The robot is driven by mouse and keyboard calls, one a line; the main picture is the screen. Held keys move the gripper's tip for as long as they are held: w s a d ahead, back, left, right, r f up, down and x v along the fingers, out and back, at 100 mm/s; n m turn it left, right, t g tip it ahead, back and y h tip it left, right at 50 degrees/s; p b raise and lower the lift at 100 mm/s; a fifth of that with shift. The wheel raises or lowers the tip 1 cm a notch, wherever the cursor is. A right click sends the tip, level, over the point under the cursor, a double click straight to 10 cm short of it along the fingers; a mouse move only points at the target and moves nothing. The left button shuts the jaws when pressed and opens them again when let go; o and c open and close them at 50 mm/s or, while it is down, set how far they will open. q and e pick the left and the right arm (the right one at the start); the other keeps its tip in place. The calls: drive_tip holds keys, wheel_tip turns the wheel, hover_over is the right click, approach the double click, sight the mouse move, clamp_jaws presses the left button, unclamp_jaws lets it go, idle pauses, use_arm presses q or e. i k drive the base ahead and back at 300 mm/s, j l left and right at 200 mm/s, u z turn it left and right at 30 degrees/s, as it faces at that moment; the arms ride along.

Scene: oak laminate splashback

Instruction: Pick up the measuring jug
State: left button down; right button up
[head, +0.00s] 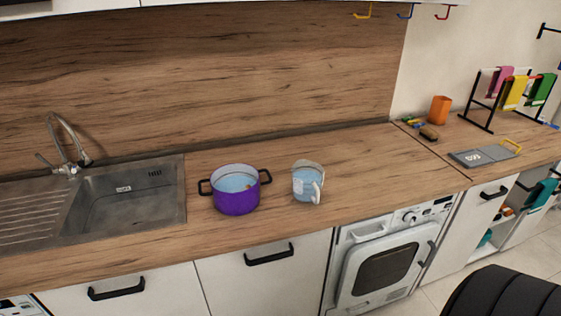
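The measuring jug (305,184) stands upright on the wooden countertop, to the right of a purple pot. It is clear or pale blue with a white handle on its front right side. It looks to hold something bluish, but I cannot tell for sure. Neither of my grippers is in the head view.
A purple pot (237,200) with black handles stands just left of the jug. A steel sink (125,207) with a faucet lies further left.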

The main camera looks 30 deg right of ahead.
sight(307, 176)
drive_tip(key=z, duration=1.25)
